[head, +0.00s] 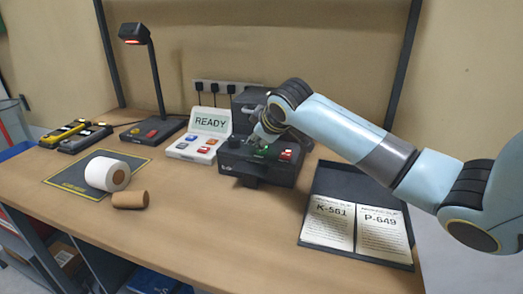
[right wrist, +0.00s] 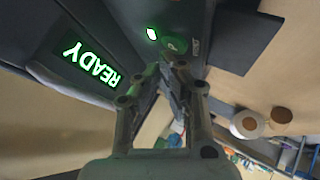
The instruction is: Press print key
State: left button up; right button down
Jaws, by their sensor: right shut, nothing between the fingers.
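The black printer (head: 258,170) stands at the middle of the table. Its green key (head: 262,152) is on the top face and shows partly in the head view, under my right gripper. In the right wrist view the green round key (right wrist: 175,46) lies just beyond the fingertips, beside a lit light (right wrist: 152,34). My right gripper (head: 257,140) is shut and empty, pointing down at the key area; I cannot tell whether it touches. It also shows in the right wrist view (right wrist: 172,72). My left gripper is not in view.
A white console (head: 190,150) with a screen (head: 210,122) reading READY stands left of the printer. A dark tray (head: 335,183) holds slips K-561 and P-649. A white roll (head: 105,173) and brown core (head: 130,199) lie left. A scanner stand (head: 157,80) rises behind.

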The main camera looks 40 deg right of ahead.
aim_at(259, 151)
jog(key=shift+f, duration=0.5)
dwell(0.8)
jog(key=shift+r+p, duration=0.8)
jog(key=shift+p, duration=0.25)
notch_tip(259, 151, up, 5)
jog(key=p, duration=0.5)
jog(key=shift+r+p, duration=0.1)
jog(key=shift+p, duration=0.3)
dwell(0.3)
